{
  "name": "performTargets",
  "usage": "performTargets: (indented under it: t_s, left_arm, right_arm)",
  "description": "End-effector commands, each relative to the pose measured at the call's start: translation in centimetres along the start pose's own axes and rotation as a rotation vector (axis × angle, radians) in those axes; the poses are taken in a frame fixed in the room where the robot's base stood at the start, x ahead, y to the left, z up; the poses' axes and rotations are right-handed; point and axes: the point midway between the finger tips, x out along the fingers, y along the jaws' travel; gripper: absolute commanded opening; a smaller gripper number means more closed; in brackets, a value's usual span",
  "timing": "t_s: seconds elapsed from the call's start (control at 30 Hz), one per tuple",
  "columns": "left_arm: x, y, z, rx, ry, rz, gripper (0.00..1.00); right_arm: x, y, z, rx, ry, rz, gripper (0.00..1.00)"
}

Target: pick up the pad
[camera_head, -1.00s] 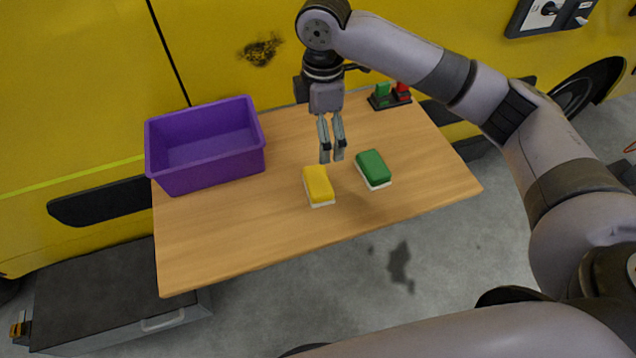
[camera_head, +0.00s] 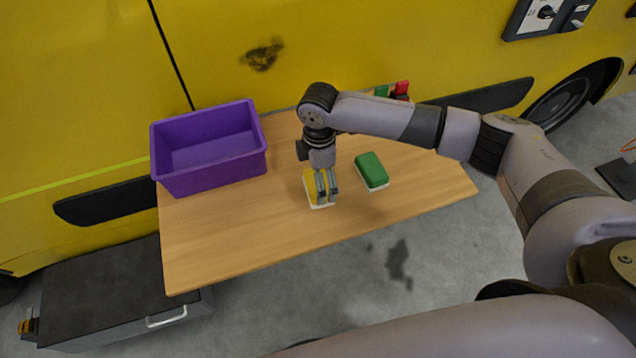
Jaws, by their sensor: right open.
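A yellow pad (camera_head: 310,188) with a white underside lies on the wooden table, partly hidden by my right gripper. A green pad (camera_head: 371,169) with a white underside lies to its right. My right gripper (camera_head: 327,198) is open and points down at the yellow pad, its fingers in front of and over the pad's right part. I cannot tell whether the fingers touch it. My left gripper is not in view.
A purple bin (camera_head: 208,150) stands at the table's left back. A small holder with green and red pieces (camera_head: 400,89) is at the back right, partly hidden by my arm. The wooden table (camera_head: 225,245) is clear at the front. A yellow vehicle (camera_head: 90,90) stands behind.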

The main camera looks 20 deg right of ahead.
Motion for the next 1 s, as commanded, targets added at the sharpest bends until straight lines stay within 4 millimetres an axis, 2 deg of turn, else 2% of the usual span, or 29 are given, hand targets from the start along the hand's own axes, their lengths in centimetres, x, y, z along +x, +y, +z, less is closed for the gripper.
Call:
performTargets:
  t_s: [0.03, 0.2, 0.47, 1.0]
  left_arm:
    - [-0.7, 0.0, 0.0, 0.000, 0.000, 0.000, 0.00]
    - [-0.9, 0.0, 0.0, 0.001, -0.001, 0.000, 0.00]
    - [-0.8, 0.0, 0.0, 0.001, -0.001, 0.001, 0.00]
    - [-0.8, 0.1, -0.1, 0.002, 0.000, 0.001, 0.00]
  right_arm:
    - [0.5, 0.0, -0.3, 0.000, -0.001, -0.003, 1.00]
    - [2.5, 0.1, -0.2, 0.000, -0.001, -0.001, 1.00]
    - [2.9, 0.1, -0.2, -0.001, 0.000, 0.000, 1.00]
    - [2.8, 0.1, -0.2, 0.000, 0.000, 0.000, 0.64]
